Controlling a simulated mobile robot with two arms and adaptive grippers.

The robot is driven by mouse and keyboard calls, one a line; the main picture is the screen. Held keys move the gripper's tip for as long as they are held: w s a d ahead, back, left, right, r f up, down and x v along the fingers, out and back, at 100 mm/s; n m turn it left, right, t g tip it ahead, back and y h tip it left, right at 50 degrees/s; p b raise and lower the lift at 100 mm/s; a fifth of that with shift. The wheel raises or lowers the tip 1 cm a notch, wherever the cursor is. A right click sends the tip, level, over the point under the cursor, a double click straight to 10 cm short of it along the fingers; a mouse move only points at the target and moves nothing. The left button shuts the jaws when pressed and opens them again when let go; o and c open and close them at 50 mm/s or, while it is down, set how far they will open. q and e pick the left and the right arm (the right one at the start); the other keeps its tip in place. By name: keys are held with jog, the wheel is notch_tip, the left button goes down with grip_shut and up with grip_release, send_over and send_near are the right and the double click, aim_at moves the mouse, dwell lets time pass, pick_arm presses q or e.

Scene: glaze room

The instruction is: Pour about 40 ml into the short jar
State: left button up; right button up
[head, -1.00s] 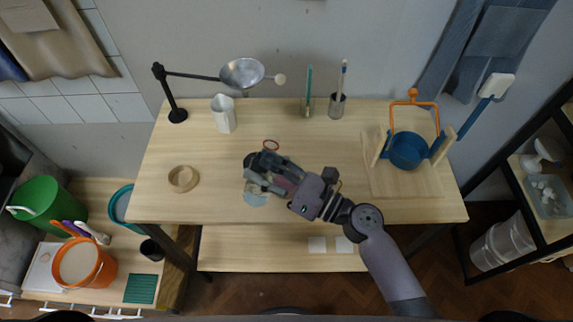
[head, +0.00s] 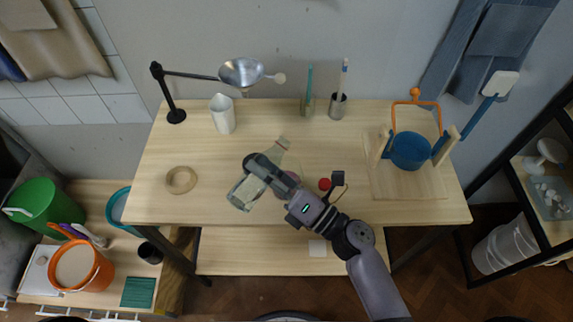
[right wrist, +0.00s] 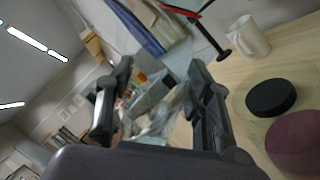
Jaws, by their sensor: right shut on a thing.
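My right gripper (head: 250,178) is over the front middle of the worktable. It is shut on a clear vessel (head: 243,193), which looks tilted. In the right wrist view the clear vessel (right wrist: 158,108) shows between the two fingers (right wrist: 158,95). Its contents and any stream are too unclear to tell. A dark purple round thing (head: 288,182) is partly hidden under my right arm; in the right wrist view a purple disc (right wrist: 298,140) and a black disc (right wrist: 271,97) lie beside the gripper. I cannot tell which thing is the short jar. My left gripper is out of view.
A white pitcher (head: 222,116) stands at the back left, near a black stand with a metal bowl (head: 241,71). A tape ring (head: 181,180) lies left. A blue pot (head: 409,151) sits right. A small red thing (head: 325,184) is beside my arm.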

aim_at(262, 183)
jog(key=shift+s+a+r+m, duration=0.1)
jog(key=shift+r+m, duration=0.3)
jog(key=shift+m, duration=0.1)
jog(key=shift+f+m+t, duration=0.3)
jog(key=shift+f+m, duration=0.05)
jog(key=shift+m, duration=0.05)
jog(key=shift+s+m, duration=0.1)
jog(key=shift+m, duration=0.3)
jog(key=f+m+b, duration=0.1)
jog(key=f+m+t+b, duration=0.1)
jog(key=f, duration=0.1)
jog(key=shift+s+a+f+h, duration=0.1)
jog(key=shift+a+f+h, duration=0.1)
jog(key=shift+h, duration=0.2)
jog(key=shift+r+m, duration=0.35)
jog(key=shift+m, duration=0.15)
jog(key=shift+m+p, duration=0.3)
jog(key=shift+p, duration=0.05)
jog(key=shift+r+m+t+h+p, duration=0.35)
jog(key=shift+r+m+p, duration=0.2)
jog(key=shift+m+p, duration=0.5)
jog(key=shift+s+a, duration=0.2)
